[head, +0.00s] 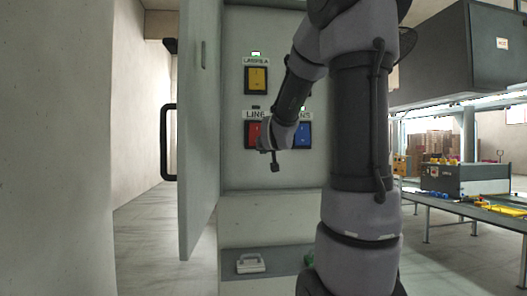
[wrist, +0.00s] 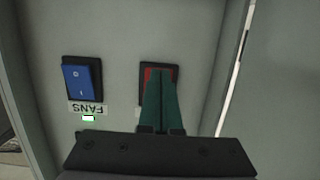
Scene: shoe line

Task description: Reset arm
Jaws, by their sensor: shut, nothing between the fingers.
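My arm rises in the middle of the head view and bends toward an open grey cabinet. A yellow switch (head: 257,80) sits above in the head view.
The cabinet door (head: 197,130) stands open on the left, with a black handle (head: 168,142). A small pale object (head: 250,263) lies low in the cabinet. A conveyor line with a grey box (head: 465,180) runs at the right. Green lamps glow above the yellow and blue switches.

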